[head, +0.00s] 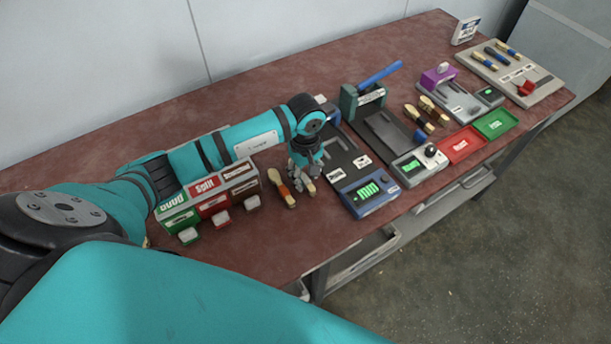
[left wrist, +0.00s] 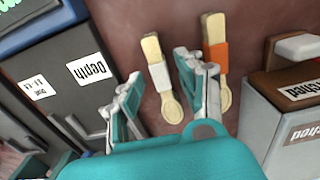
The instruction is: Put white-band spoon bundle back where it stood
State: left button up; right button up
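The white-band spoon bundle (left wrist: 159,78) lies on the table in the left wrist view, its handle end up and its bowls down. It also shows in the head view (head: 308,187), partly hidden under my left gripper (head: 305,170). My left gripper (left wrist: 162,95) is open, with its fingers apart on either side of the white-band bundle and visible gaps beside it. An orange-band spoon bundle (left wrist: 216,60) lies just right of it, close to the right finger. In the head view the orange-band bundle (head: 284,189) is left of the gripper. My right gripper is not in view.
Green, red and brown labelled boxes (head: 212,198) stand left of the bundles. A grey gauge with a blue display unit (head: 369,192) stands close on the right. Beyond are a press with a blue handle (head: 380,74), a red tray (head: 461,145) and a green tray (head: 496,124).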

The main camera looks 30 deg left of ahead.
aim_at(306, 179)
pick_arm(q)
notch_tip(306, 179, up, 11)
jog(key=b, duration=0.1)
jog(key=shift+b, duration=0.35)
dwell(0.3)
